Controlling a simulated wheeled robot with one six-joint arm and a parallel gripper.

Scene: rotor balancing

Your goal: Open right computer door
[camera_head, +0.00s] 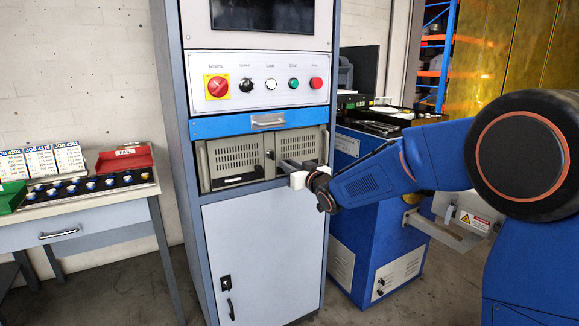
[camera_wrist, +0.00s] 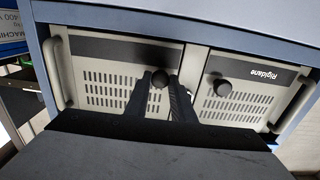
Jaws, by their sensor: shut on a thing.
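The right computer door (camera_head: 305,145) is a beige vented panel in the cabinet's middle bay. It also shows in the wrist view (camera_wrist: 108,90), where the picture is upside down and it lies on the left. My gripper (camera_head: 284,164) reaches it from the right. In the wrist view my gripper (camera_wrist: 165,82) has its dark fingers shut around the door's round black knob (camera_wrist: 159,79). The left computer door (camera_wrist: 245,100) has its own black knob (camera_wrist: 222,88), which is free. The right door looks about flush with the left; I cannot tell whether it is slightly ajar.
A blue drawer (camera_head: 255,123) with a handle sits just above the doors, below a panel of switches (camera_head: 262,85). A grey lower cabinet door (camera_head: 262,250) is below. A workbench (camera_head: 95,215) stands left; a blue machine (camera_head: 365,225) stands right, close to my arm.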

